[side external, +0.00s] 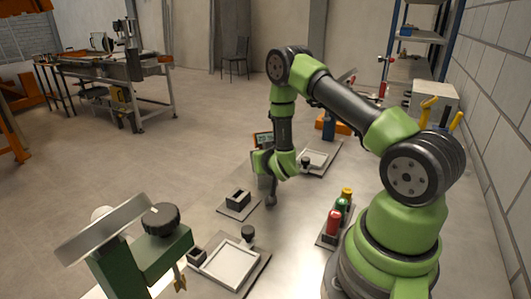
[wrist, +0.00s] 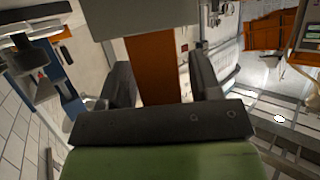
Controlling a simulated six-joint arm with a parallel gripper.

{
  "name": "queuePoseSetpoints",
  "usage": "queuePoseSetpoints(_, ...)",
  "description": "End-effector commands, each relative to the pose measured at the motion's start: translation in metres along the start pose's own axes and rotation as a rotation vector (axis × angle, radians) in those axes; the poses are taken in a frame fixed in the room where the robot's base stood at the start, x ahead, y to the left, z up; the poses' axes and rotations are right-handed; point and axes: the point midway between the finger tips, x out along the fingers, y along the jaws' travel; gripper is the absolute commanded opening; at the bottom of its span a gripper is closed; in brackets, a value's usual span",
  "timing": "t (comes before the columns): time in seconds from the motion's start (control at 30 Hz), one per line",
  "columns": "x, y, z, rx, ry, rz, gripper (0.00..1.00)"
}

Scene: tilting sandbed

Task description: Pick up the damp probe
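What looks like the damp probe stands upright at my gripper (wrist: 158,80). In the side view its small screen head with an orange edge (side external: 263,138) shows above the gripper, and a grey lower end (side external: 271,198) hangs below, close to the tabletop. In the wrist view an orange-brown bar (wrist: 152,62) with a pale block (wrist: 145,15) beyond it lies between the two dark fingers. The arm hides part of the probe.
A small dark holder on a plate (side external: 238,199) is left of the gripper. Square trays stand in front (side external: 230,265) and behind (side external: 314,158). Coloured bottles (side external: 335,222) stand at right. A green tilting fixture (side external: 140,250) is at front left.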

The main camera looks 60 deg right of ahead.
Motion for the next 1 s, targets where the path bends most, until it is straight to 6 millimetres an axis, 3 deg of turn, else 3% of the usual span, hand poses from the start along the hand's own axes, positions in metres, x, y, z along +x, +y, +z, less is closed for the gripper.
queuePoseSetpoints(0.03, 0.0, 0.0, 0.0, 0.0, 0.0, 0.0, 0.45)
queuePoseSetpoints(0.13, 0.0, 0.0, 0.0, 0.0, 0.0, 0.0, 0.22)
queuePoseSetpoints(0.17, 0.0, 0.0, 0.0, 0.0, 0.0, 0.0, 0.19)
queuePoseSetpoints(0.57, -0.002, 0.0, -0.004, 0.001, 0.001, 0.0, 0.16)
queuePoseSetpoints(0.77, -0.009, 0.0, -0.023, 0.002, 0.003, 0.0, 0.16)
queuePoseSetpoints(1.0, -0.023, 0.0, -0.057, 0.004, 0.006, 0.0, 0.16)
